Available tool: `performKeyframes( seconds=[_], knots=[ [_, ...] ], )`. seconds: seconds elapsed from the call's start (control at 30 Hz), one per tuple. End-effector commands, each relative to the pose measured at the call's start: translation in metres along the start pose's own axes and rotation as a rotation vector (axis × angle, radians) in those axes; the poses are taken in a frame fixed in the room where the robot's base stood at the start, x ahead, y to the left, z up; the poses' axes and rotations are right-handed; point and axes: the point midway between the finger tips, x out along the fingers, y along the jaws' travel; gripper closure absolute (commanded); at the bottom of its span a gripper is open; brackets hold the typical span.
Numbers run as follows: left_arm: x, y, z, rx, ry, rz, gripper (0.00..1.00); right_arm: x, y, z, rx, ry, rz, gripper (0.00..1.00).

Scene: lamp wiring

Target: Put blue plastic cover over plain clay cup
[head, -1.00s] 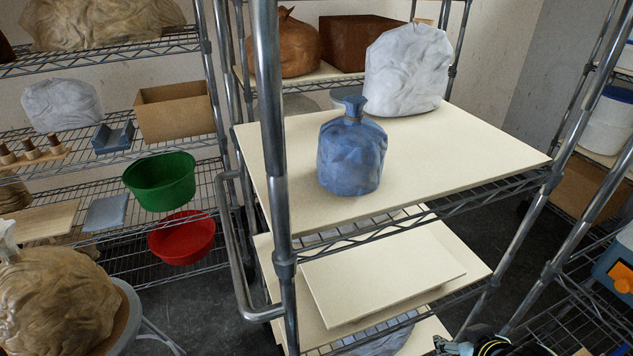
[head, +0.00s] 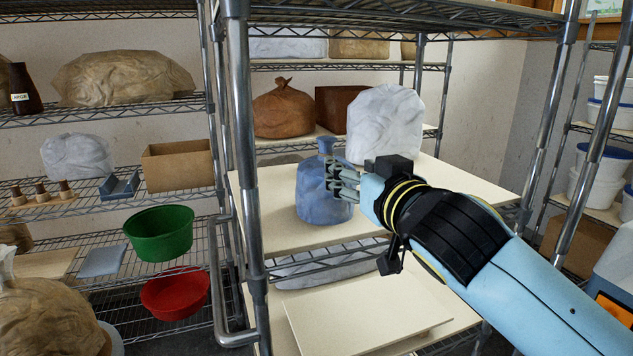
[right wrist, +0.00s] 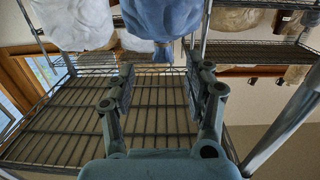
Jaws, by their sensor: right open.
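The blue plastic cover (head: 312,196) stands upright on the cream board of the middle rack, bulging below, with a narrow gathered neck on top. My right gripper (head: 343,180) is open and empty at the cover's right side, overlapping it in the head view. In the right wrist view the open fingers (right wrist: 160,82) have the cover (right wrist: 162,18) beyond their tips, upside down with its neck toward them. I cannot make out a plain clay cup; whether anything is under the cover is hidden. My left gripper is not in view.
A white wrapped bundle (head: 386,125) stands behind the cover on the same board (head: 285,237). A rack post (head: 243,150) rises at the left and a wire shelf (head: 400,14) hangs above. The board's front left is clear.

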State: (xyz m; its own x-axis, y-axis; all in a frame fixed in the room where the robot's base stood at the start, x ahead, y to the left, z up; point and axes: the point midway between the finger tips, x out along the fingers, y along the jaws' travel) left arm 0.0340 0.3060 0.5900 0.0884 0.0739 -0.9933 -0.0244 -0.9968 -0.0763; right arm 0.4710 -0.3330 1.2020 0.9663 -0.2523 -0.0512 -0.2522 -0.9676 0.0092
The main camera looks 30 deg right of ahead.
Motion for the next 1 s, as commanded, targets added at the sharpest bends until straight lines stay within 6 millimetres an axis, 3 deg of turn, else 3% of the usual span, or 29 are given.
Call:
performKeyframes(
  seconds=[0.17,0.3,0.57,0.8,1.0],
  knots=[
    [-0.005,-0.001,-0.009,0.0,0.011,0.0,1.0,0.018,-0.004,-0.017,0.009,0.055,-0.017,0.47],
    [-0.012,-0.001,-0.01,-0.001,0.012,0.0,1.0,0.042,-0.004,-0.018,0.009,0.053,-0.016,0.47],
    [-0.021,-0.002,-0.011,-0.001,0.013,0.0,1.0,0.067,-0.004,-0.019,0.009,0.05,-0.016,0.47],
    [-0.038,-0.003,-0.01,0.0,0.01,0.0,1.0,0.104,-0.004,-0.024,0.009,0.05,-0.015,0.47],
    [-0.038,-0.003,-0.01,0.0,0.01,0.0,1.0,0.112,-0.004,-0.021,0.009,0.05,-0.017,0.47]
  ],
)
